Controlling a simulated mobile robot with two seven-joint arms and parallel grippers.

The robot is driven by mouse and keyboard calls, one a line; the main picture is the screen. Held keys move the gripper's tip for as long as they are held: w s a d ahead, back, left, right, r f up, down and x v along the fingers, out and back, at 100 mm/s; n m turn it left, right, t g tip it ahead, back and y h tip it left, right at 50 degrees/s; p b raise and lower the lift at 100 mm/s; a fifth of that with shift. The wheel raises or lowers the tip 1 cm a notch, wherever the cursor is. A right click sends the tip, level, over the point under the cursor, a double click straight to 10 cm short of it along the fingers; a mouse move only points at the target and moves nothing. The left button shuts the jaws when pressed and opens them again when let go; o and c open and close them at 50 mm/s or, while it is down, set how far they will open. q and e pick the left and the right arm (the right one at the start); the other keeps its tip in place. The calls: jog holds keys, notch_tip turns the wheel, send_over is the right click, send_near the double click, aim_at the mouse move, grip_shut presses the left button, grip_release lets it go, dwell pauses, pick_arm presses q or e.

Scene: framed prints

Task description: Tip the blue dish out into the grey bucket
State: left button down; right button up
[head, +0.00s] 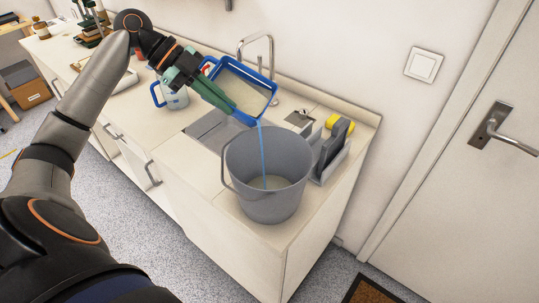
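The blue dish (243,88) is held in the air by my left gripper (208,88), which is shut on its left side. The dish is tilted, and a thin blue stream (262,150) runs from its lower corner down into the grey bucket (262,190). The bucket stands upright on the counter, below and to the right of the gripper. A little pale content shows at the bucket's bottom. My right gripper is not in view.
A sink (215,131) with a tap (257,55) lies behind the bucket. A white and blue jug (173,95) stands left of it. A grey caddy (331,153) and a yellow sponge (339,123) are close on the bucket's right. The counter's front edge is near the bucket.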

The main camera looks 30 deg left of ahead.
pick_arm(q)
jog(key=shift+d, duration=0.15)
jog(key=d+y+b, duration=0.1)
jog(key=s+b, duration=0.1)
jog(key=b, duration=0.1)
jog(key=shift+d+f+m+t+y, duration=0.15)
jog(key=shift+d+m+t+y, duration=0.15)
jog(key=shift+d+m+y, duration=0.1)
dwell(0.3)
